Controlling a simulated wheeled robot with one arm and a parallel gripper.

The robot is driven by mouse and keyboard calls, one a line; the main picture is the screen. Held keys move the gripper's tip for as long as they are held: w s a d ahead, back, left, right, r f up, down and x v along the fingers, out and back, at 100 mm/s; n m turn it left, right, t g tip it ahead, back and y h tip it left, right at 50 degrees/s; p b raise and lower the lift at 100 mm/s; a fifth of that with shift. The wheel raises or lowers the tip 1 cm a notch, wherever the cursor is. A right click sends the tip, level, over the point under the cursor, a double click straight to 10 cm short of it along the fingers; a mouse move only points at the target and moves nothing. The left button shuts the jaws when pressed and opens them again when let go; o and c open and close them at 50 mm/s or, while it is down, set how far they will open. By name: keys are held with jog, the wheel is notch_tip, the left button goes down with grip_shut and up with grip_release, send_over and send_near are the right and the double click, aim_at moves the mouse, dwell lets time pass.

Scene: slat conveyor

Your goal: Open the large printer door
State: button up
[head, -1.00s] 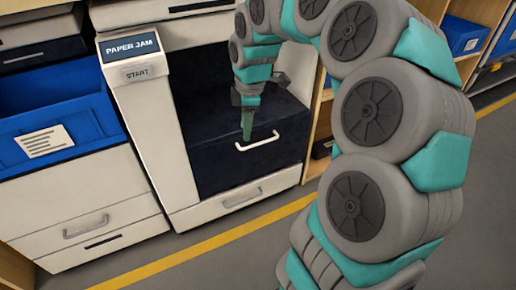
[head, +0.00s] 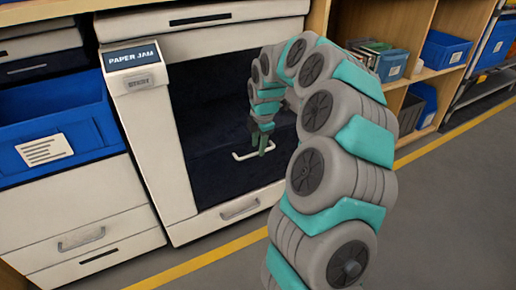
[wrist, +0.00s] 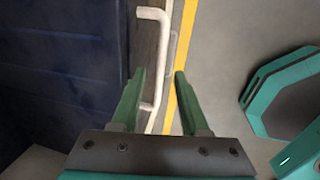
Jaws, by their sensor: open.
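The large printer door (head: 215,165) is a dark navy panel in the white printer's front, with a white bar handle (head: 253,150). How far it stands open is hard to tell in the head view. My gripper (head: 264,146) points down at the right part of this handle. In the wrist view, the open green fingers (wrist: 158,85) stand on either side of the white handle (wrist: 158,60), which runs between them. Contact cannot be made out. The dark panel (wrist: 60,75) fills the left of that view. My arm hides part of the printer's right side.
A white lower drawer with a handle (head: 240,208) lies below the door. A blue bin (head: 45,130) stands left, wooden shelves (head: 440,80) right. Floor beyond the yellow line (head: 200,262) is clear.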

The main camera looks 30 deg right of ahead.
jog(key=shift+w+f, duration=0.15)
jog(key=shift+f, duration=0.65)
jog(key=shift+c, duration=0.3)
grip_shut()
dwell(0.5)
